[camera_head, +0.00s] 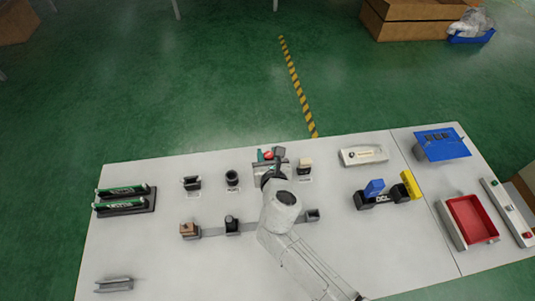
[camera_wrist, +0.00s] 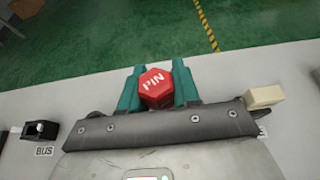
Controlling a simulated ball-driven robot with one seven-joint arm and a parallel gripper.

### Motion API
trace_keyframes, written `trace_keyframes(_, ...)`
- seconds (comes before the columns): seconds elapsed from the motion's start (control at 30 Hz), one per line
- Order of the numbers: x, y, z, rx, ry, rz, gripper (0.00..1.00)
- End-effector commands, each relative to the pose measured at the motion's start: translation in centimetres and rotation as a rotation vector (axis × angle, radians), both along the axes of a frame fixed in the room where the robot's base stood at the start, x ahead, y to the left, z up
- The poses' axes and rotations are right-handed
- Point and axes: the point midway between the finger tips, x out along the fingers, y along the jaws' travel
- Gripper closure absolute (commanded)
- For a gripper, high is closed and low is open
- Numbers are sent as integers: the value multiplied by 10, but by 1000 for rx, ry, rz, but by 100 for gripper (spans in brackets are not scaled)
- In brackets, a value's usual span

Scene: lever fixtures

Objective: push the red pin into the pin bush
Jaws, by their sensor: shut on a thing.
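The red pin (camera_wrist: 156,85), a hexagonal head marked PIN, is between the two teal fingers of my gripper (camera_wrist: 157,76) in the wrist view. My gripper is shut on it. In the head view the red pin (camera_head: 268,155) shows as a small red spot at my gripper (camera_head: 268,158), near the table's back edge. The pin's lower end is hidden. A black fixture (camera_wrist: 40,130) with a label starting BUS is at the left of the wrist view, apart from the pin. It appears to be the black round bush (camera_head: 232,178) just left of my gripper in the head view.
A cream block (camera_head: 305,165) stands close to the right of my gripper. A black holder (camera_head: 191,183) stands further left. Small fixtures, one with a brown block (camera_head: 188,229), line the front. A red tray (camera_head: 470,220) is far right. Bare table lies between the fixtures.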

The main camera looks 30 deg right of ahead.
Motion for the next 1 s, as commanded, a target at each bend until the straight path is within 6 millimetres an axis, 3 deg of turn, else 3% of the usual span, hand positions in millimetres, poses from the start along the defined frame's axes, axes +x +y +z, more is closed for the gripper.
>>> trace_keyframes(1.0,0,0,-18,-2,1,1,98)
